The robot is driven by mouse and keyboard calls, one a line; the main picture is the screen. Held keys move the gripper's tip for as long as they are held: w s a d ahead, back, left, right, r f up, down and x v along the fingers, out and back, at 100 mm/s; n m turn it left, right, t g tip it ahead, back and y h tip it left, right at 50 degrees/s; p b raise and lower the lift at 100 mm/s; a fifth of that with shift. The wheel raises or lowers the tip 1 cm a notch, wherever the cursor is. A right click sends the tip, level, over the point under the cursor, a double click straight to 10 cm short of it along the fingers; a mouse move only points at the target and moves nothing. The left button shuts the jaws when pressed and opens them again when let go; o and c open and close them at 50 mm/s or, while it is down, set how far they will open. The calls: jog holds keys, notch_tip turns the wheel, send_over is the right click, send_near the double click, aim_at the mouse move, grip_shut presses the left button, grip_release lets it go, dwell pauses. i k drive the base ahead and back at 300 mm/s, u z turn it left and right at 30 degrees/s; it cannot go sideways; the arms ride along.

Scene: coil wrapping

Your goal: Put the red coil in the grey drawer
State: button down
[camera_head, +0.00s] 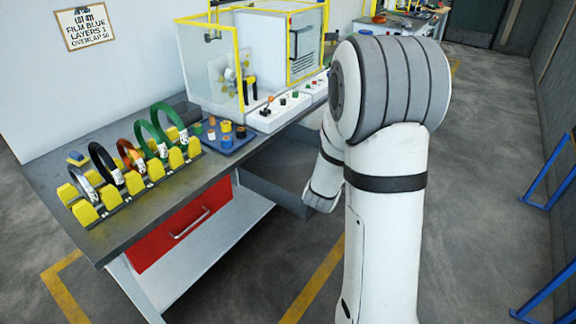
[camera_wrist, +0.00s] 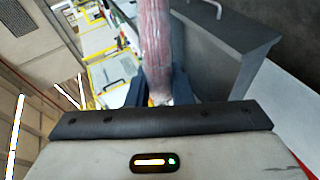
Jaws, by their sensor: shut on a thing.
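My gripper (camera_wrist: 157,90) is shut on a pinkish-red, film-wrapped ring section, the red coil (camera_wrist: 156,40), which rises between the fingers in the wrist view. Only part of the coil shows. In the head view my arm hides the gripper and the coil. The grey drawer (camera_head: 272,186) stands pulled out from under the bench, partly behind my arm. In the wrist view a grey box-like body, seemingly this drawer (camera_wrist: 232,75), lies to the right of the coil. I cannot tell whether the coil is over it.
A yellow-pegged rack (camera_head: 120,200) with several coils stands on the bench (camera_head: 50,165). A blue tray (camera_head: 225,145) of small rolls and a yellow-framed machine (camera_head: 210,65) stand behind it. A red drawer (camera_head: 180,228) is shut. Blue stands (camera_head: 545,180) are at the right; floor between is clear.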

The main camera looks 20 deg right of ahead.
aim_at(287, 164)
jog(key=i, duration=1.5)
jog(key=u, duration=0.05)
